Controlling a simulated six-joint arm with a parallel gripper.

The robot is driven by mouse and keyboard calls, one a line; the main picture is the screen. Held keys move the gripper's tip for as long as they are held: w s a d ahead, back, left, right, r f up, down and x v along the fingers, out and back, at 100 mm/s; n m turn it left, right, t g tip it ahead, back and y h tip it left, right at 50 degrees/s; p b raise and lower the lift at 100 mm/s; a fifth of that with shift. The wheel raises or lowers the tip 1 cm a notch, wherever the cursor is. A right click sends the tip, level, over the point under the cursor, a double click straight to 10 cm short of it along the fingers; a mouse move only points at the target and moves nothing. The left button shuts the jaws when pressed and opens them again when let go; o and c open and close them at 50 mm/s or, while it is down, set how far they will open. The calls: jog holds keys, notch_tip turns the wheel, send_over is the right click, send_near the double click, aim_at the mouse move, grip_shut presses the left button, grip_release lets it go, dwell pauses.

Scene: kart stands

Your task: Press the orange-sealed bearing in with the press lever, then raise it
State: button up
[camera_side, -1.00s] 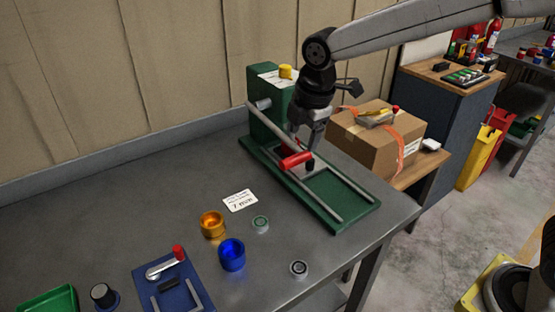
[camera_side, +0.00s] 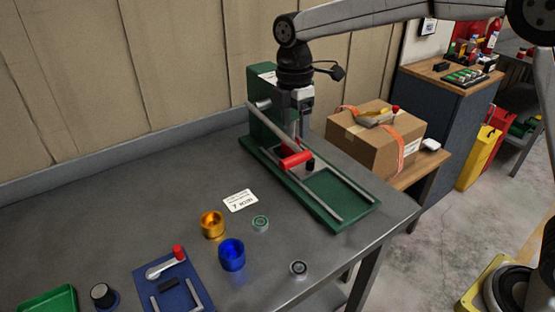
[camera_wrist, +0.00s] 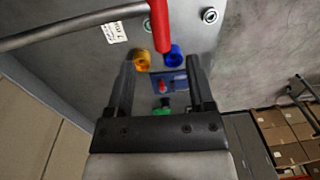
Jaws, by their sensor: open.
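The green press (camera_side: 258,90) stands on the bench by the wall. Its grey lever (camera_side: 268,125) slopes down to a red handle (camera_side: 297,159) over the rail base. In the wrist view the red handle (camera_wrist: 161,28) shows ahead of the fingertips, roughly in line with the gap between them. My gripper (camera_side: 296,135) is open and empty, just behind the handle; contact cannot be told. I cannot make out an orange-sealed bearing. A green-sealed bearing (camera_side: 260,223) and a grey bearing (camera_side: 299,268) lie on the bench.
An orange cup (camera_side: 212,226), a blue cup (camera_side: 232,256) and a white card (camera_side: 240,201) stand or lie left of the press base. A blue fixture (camera_side: 172,285) is at the front. A cardboard box (camera_side: 375,142) stands right of the press. Bare bench lies to the left.

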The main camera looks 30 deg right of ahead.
aim_at(295, 156)
jog(key=shift+f, duration=0.1)
jog(key=shift+s+f, duration=0.2)
jog(key=shift+f, duration=3.65)
grip_shut()
